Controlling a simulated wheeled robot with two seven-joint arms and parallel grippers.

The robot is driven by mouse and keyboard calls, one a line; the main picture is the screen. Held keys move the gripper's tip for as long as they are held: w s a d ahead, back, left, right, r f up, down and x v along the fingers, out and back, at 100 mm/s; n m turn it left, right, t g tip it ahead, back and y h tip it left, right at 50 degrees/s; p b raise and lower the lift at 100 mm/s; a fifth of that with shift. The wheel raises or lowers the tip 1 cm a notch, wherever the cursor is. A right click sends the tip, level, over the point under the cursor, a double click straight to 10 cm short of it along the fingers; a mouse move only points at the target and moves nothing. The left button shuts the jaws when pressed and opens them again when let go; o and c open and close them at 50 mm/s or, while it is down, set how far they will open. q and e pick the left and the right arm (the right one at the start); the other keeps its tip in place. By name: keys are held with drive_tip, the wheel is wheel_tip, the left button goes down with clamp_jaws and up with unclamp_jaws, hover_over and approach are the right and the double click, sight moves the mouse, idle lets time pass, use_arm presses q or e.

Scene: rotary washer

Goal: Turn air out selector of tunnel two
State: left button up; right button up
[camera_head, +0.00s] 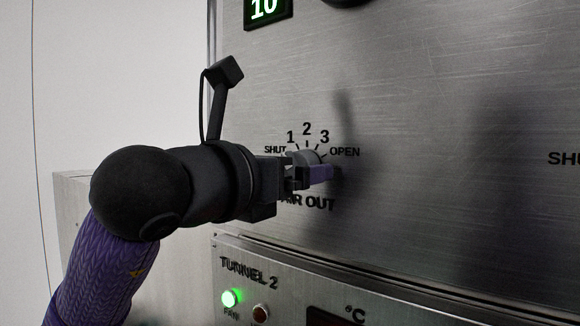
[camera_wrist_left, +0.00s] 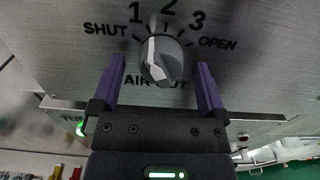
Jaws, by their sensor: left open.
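The air out selector is a grey round knob (camera_head: 308,156) on the steel panel, with marks SHUT, 1, 2, 3 and OPEN around it. It also shows in the left wrist view (camera_wrist_left: 163,62), where its white pointer line aims up, roughly between 1 and 2. My left gripper (camera_head: 312,173) is at the knob and partly covers it and the AIR OUT label in the head view. In the left wrist view, its two purple fingers (camera_wrist_left: 160,66) stand open on either side of the knob, with a gap on each side. My right gripper is not in view.
Below is a panel labelled TUNNEL 2 (camera_head: 249,273) with a lit green lamp (camera_head: 230,298) and a dark red lamp (camera_head: 261,312). A green display reading 10 (camera_head: 266,10) is above.

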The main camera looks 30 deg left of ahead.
use_arm(q)
drive_tip(key=c, duration=1.3)
drive_tip(key=shift+o, duration=0.2)
drive_tip(key=shift+m, duration=0.3)
drive_tip(key=m, duration=1.1)
drive_tip(key=shift+m, duration=0.3)
drive_tip(key=o, duration=1.3)
drive_tip(key=shift+c, duration=0.2)
